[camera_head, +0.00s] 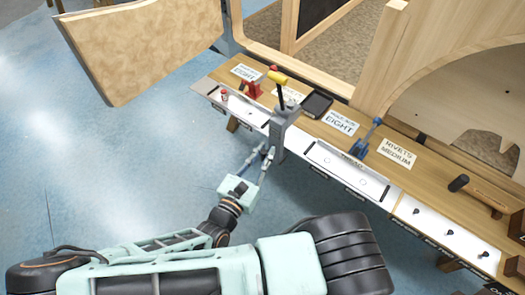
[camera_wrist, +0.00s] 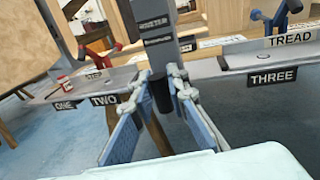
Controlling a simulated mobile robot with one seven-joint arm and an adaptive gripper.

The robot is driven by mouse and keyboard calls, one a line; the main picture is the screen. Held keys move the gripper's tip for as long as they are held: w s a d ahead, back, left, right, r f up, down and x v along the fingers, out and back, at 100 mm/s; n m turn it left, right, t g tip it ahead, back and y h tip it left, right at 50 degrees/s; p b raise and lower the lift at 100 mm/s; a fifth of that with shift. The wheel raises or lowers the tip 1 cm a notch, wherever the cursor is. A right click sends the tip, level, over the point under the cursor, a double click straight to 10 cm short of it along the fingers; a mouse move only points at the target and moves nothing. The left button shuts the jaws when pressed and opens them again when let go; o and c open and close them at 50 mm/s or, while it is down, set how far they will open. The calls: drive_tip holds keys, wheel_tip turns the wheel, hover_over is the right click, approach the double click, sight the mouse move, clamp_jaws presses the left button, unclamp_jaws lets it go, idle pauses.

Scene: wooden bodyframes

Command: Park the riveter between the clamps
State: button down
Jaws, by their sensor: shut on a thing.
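The riveter (camera_head: 281,125) is a grey upright tool with a black lever and a yellow grip, at the bench's front edge. Its grey body fills the top middle of the wrist view (camera_wrist: 160,40). My gripper (camera_head: 265,155) is shut on its lower part, with a finger on each side in the wrist view (camera_wrist: 161,88). I cannot tell whether the riveter touches the bench. A red clamp (camera_head: 252,90) stands to its left and a blue clamp (camera_head: 365,140) to its right. Both also show in the wrist view, red (camera_wrist: 103,52) and blue (camera_wrist: 284,14).
The wooden bench (camera_head: 300,125) carries label cards, a black tray (camera_head: 316,104) behind the riveter, and metal trays (camera_head: 345,172) along its front. A small red-capped jar (camera_head: 224,97) is at the left. A hammer (camera_head: 480,190) lies at the right. Wooden frames rise behind.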

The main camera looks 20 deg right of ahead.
drive_tip(key=c, duration=1.8)
unclamp_jaws()
drive_tip(key=shift+c, duration=0.2)
drive_tip(key=v, duration=1.2)
